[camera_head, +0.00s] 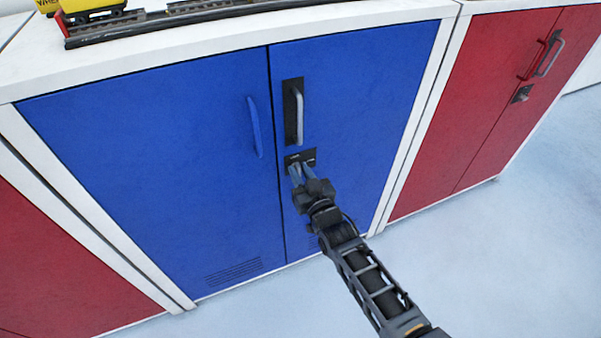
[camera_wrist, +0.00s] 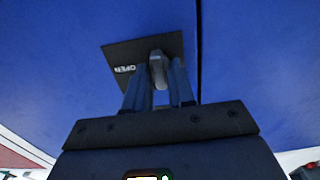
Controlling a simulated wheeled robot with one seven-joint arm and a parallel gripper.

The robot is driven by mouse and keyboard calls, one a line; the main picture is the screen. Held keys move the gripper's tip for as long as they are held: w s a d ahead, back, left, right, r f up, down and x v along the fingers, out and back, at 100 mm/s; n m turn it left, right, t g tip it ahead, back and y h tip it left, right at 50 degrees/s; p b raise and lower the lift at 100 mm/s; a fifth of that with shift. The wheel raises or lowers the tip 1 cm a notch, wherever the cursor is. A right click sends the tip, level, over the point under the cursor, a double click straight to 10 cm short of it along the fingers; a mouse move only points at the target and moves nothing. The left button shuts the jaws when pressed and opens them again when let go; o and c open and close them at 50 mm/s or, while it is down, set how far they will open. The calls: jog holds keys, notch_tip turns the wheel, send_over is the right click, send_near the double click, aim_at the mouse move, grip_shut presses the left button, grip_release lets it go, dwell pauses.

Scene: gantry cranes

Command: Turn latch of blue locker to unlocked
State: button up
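The blue locker (camera_head: 190,150) stands in the middle of the head view, with both doors closed. Its latch has a black plate (camera_head: 308,155) on the right door, below the grey handle (camera_head: 299,115). In the wrist view the plate (camera_wrist: 118,52) carries white lettering that seems to read "OPEN", and a grey latch knob (camera_wrist: 158,70) stands out from it. My gripper (camera_head: 297,170) is at the plate. In the wrist view its two fingers (camera_wrist: 157,88) are apart, one on each side of the knob's lower end. Whether they touch it cannot be told.
Red lockers stand at the right (camera_head: 480,100) and at the left (camera_head: 50,260). A toy train on a track (camera_head: 150,20) lies on the white top (camera_head: 230,45). A blue handle (camera_head: 254,127) sticks out of the left door. The pale floor (camera_head: 500,260) in front is clear.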

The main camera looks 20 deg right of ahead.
grip_shut()
jog(key=shift+m, duration=0.3)
jog(key=m+b, duration=0.2)
jog(key=m, duration=0.1)
jog(key=shift+d+f, duration=0.1)
jog(key=shift+f, duration=0.05)
jog(key=shift+d+f+m+b, duration=0.1)
jog(key=shift+m+b, duration=3.45)
jog(key=shift+m, duration=3.55)
